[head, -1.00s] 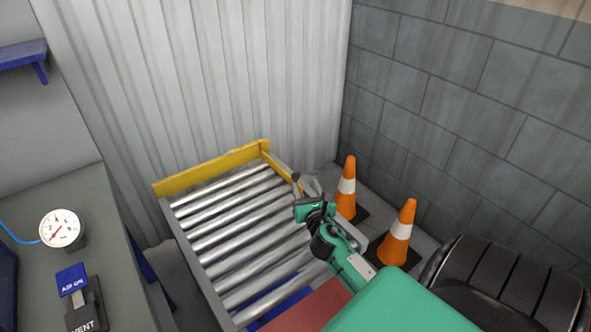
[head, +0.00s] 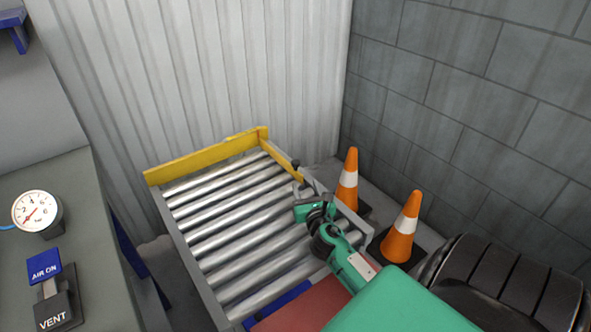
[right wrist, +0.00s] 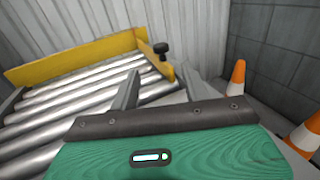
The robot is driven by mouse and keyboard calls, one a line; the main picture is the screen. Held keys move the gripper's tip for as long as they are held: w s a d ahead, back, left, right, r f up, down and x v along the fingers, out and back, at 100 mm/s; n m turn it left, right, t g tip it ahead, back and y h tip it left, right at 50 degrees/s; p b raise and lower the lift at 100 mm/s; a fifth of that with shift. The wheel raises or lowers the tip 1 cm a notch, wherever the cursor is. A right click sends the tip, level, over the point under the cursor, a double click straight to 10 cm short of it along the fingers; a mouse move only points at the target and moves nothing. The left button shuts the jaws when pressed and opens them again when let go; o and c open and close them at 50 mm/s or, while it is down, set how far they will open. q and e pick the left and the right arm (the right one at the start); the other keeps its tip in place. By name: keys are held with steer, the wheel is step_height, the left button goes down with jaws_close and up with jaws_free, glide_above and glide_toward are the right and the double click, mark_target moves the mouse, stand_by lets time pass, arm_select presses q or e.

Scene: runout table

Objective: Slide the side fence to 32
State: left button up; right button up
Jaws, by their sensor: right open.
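The yellow side fence (head: 282,158) is a narrow strip along the right edge of the roller table, meeting a longer yellow board (head: 207,157) at the far corner. A black knob (head: 295,163) stands beside it; the right wrist view also shows the knob (right wrist: 161,49) and fence (right wrist: 155,63). My right gripper (head: 304,187) is over the table's right edge, on the near side of the knob. Its two grey fingers (right wrist: 158,78) are apart and empty, with the fence end and knob beyond them. No scale or number for the fence is readable. My left gripper is out of view.
Steel rollers (head: 225,215) fill the table. Two orange cones (head: 348,180) (head: 403,232) stand right of it, near the block wall (head: 450,100). A black ribbed object (head: 505,285) is at lower right. A bench with a gauge (head: 37,210) is at left.

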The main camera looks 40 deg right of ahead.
mark_target(297, 166)
steer(key=shift+f, duration=0.4)
steer(key=shift+w+d, duration=0.1)
steer(key=b+x, duration=0.1)
steer(key=x, duration=1.2)
steer(key=shift+f, duration=0.1)
steer(key=shift+w, duration=0.2)
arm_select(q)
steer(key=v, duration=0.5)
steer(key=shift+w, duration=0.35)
arm_select(e)
steer(key=shift+d, duration=0.1)
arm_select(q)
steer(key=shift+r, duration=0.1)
